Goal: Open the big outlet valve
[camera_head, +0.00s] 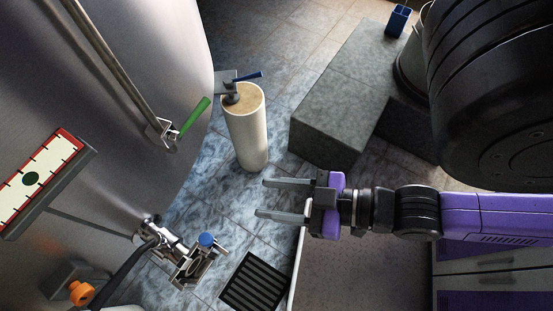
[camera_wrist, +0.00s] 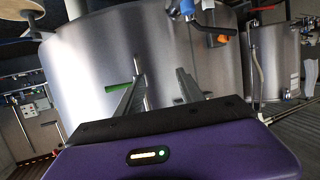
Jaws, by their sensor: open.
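The big outlet valve (camera_head: 158,236) is a shiny metal fitting low on the steel tank's side. A long dark lever (camera_head: 122,268) runs from it down and left, and an orange piece (camera_head: 80,292) shows near the lever's far end. A blue-capped metal part (camera_head: 205,241) sits at the outlet's outer end. The valve also shows at the top of the wrist view (camera_wrist: 188,10). My gripper (camera_head: 261,198) is open and empty, well to the right of the valve, its fingers pointing at the tank. In the wrist view, the open fingers (camera_wrist: 160,78) face the tank wall.
A green-handled valve (camera_head: 194,118) sits on the tank's sight pipe. A pale post (camera_head: 246,135) carries a blue-handled valve. A grey stone block (camera_head: 335,110) stands behind my arm. A dark floor grate (camera_head: 256,283) lies below the outlet. Open space separates gripper and outlet.

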